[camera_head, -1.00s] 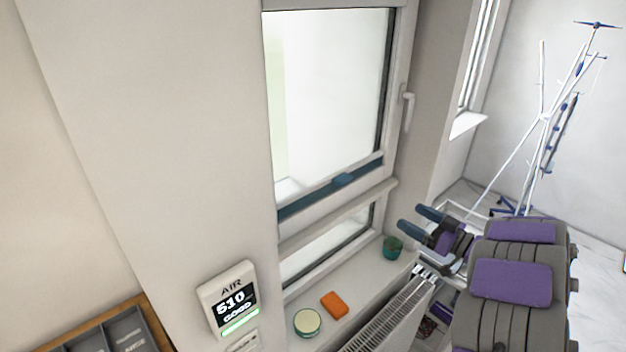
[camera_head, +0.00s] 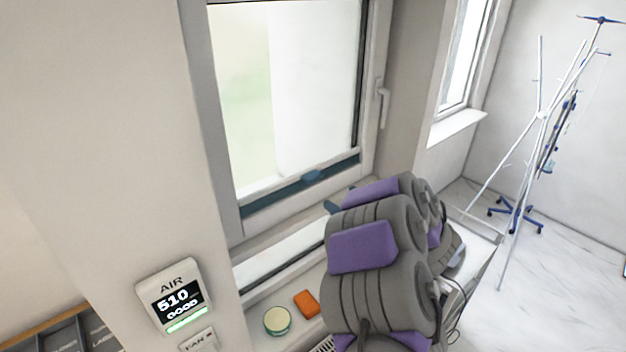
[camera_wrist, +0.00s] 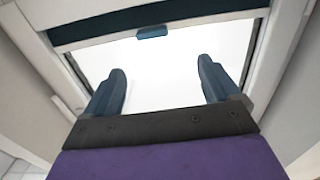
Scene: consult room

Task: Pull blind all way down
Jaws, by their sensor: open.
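The window blind's dark teal bottom bar (camera_head: 270,203) crosses the lower part of the tall window in the head view. A small blue pull tab (camera_head: 313,176) sits at the bar's middle. In the wrist view the bar (camera_wrist: 150,22) runs across the top, with the tab (camera_wrist: 152,32) near its centre. My gripper (camera_wrist: 161,72) is open and empty, its two dark blue fingers spread wide. The tab lies beyond the fingertips, apart from them, between the two in picture width. In the head view my arm hides most of the gripper; only a fingertip shows near the sill.
An orange block (camera_head: 307,304) and a round pale tin (camera_head: 277,321) lie on the sill. A window handle (camera_head: 382,103) sticks out on the right frame. An air monitor (camera_head: 174,296) is on the left wall. A white stand (camera_head: 541,115) is at right, with open floor around it.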

